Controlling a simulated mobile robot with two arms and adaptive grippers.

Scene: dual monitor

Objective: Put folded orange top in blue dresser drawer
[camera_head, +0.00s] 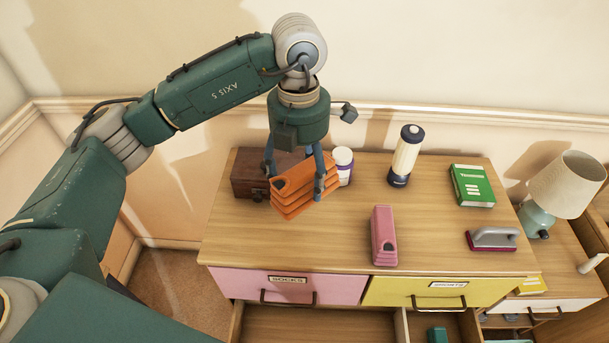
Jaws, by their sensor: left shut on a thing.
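The folded orange top (297,203) is a layered stack at the back left of the wooden dresser top (320,235). My left gripper (294,182) points down with its fingers on both sides of the top, shut on it. I cannot tell whether the top touches the wood or hangs just above it. Below the closed pink drawer (335,288) and yellow drawer (390,293), an open drawer space (310,325) shows a bare wooden inside. No blue drawer front is visible. My right gripper is not in view.
A brown box (244,184) and white bottle (344,157) stand close to the orange top. A lamp (566,187) stands far right. The front left top is clear.

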